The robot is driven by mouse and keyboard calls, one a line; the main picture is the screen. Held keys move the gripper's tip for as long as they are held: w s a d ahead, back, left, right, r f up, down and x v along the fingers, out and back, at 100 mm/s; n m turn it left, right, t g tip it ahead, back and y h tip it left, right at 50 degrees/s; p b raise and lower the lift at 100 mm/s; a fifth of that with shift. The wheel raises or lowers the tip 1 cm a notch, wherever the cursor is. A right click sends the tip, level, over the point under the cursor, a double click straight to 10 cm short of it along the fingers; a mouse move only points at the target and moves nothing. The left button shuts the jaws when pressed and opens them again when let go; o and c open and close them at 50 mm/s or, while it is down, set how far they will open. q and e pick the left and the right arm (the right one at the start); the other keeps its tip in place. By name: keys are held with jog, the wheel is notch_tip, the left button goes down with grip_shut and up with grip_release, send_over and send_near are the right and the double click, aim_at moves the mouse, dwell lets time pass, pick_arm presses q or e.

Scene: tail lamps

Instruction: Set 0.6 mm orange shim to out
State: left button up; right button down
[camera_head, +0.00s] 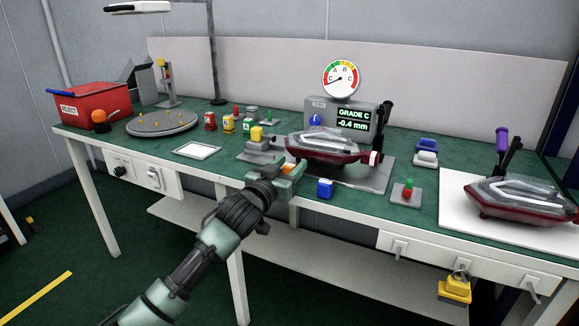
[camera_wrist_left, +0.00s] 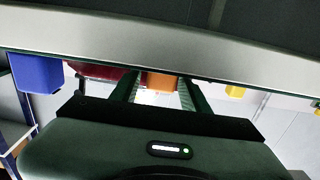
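The orange shim (camera_head: 289,168) shows as a small orange patch at the front of the fixture under the left tail lamp. It also shows in the left wrist view as an orange block (camera_wrist_left: 161,82) between my two fingers. My left gripper (camera_head: 285,176) is at the bench's front edge, and its fingers partly hide the shim. In the wrist view the fingers stand apart, with a gap beside the block. I see no clear grip on it. A blue block (camera_head: 325,188) sits to the right, and a yellow block (camera_head: 257,133) to the left. My right gripper is not in view.
A dark red tail lamp (camera_head: 325,146) sits on the fixture behind my gripper. A gauge box (camera_head: 341,117) reads "GRADE C, -0.4 mm". A second lamp (camera_head: 520,196) lies on a white mat at right. A red reject bin (camera_head: 92,103) and round tray (camera_head: 162,123) are at left.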

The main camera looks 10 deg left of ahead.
pick_arm(q)
grip_shut()
dwell(1.2)
